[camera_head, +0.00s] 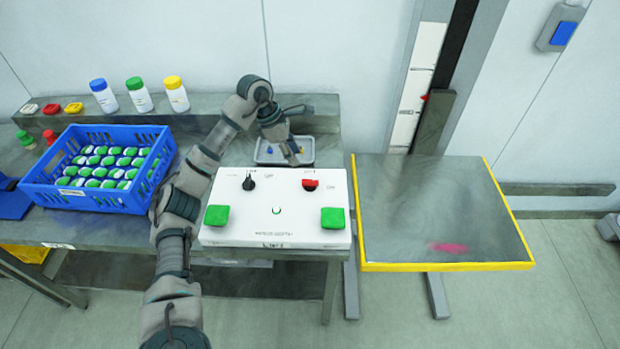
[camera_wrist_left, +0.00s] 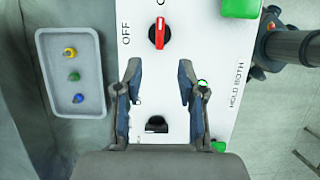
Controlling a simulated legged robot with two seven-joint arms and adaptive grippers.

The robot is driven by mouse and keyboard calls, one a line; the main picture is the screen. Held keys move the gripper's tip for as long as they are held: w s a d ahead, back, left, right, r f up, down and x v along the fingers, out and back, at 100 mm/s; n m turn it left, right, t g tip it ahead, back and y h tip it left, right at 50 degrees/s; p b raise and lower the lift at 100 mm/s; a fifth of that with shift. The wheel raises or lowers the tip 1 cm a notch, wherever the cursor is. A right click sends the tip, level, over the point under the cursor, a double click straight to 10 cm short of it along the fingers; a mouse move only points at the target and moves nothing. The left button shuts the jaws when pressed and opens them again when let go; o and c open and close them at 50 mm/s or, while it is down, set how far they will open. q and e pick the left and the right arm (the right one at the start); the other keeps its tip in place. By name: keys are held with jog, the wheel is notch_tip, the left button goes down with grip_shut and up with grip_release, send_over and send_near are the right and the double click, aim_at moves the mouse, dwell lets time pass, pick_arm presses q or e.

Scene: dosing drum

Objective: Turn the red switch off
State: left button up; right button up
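The red switch (camera_head: 310,185) is a round knob on top of a white control box (camera_head: 235,233), at its back right. In the left wrist view the red switch (camera_wrist_left: 159,33) has a white line running up-down, "OFF" to its left and cut-off lettering above. My left gripper (camera_head: 293,158) is above the back edge of the box, between the black and red switches. In the left wrist view its fingers (camera_wrist_left: 160,75) are apart and empty, short of the red knob, with the black switch (camera_wrist_left: 156,125) farther down between them.
Two green buttons, left (camera_head: 217,215) and right (camera_head: 333,218), are on the box front. A grey tray (camera_head: 262,158) with small parts is behind it. A blue crate (camera_head: 100,205) stands left, beyond my arm. A yellow-edged table (camera_head: 400,225) is at right.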

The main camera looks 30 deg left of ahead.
aim_at(309, 180)
pick_arm(q)
jog(key=b+x, duration=0.1)
jog(key=x, duration=1)
jog(key=shift+a+f, duration=0.1)
jog(key=shift+f, duration=0.1)
pick_arm(e)
jog(key=r, duration=0.4)
jog(key=shift+s+r, duration=0.2)
pick_arm(q)
jog(key=shift+d, duration=0.2)
jog(key=shift+a, duration=0.1)
grip_shut()
